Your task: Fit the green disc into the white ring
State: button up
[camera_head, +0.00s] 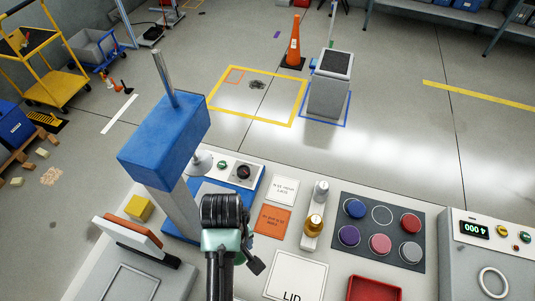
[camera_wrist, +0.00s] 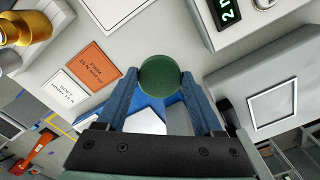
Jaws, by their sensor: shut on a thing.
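The green disc (camera_wrist: 158,75) is held between the two blue fingertips of my gripper (camera_wrist: 160,85) in the wrist view, its round face toward the camera. In the head view my wrist is in front of the blue press, and the fingertips and disc are hidden. A white ring outline (camera_head: 382,215) marks an empty place on the dark panel (camera_head: 400,262), between blue and red discs. Another white ring (camera_head: 493,282) lies on the grey machine at the right edge. No ring is seen clearly in the wrist view, and the disc is apart from both.
The blue-headed press (camera_head: 165,140) stands tall left of my wrist. The grey machine (camera_head: 470,255) rises at the right.

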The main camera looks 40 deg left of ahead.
notch_tip(320, 180, down, 10)
jog(key=shift+p, duration=0.3)
dwell(0.3)
jog(key=shift+f, duration=0.2)
jog(key=o, duration=1.4)
jog(key=shift+r, duration=0.15)
notch_tip(320, 180, up, 12)
jog(key=shift+r, duration=0.1)
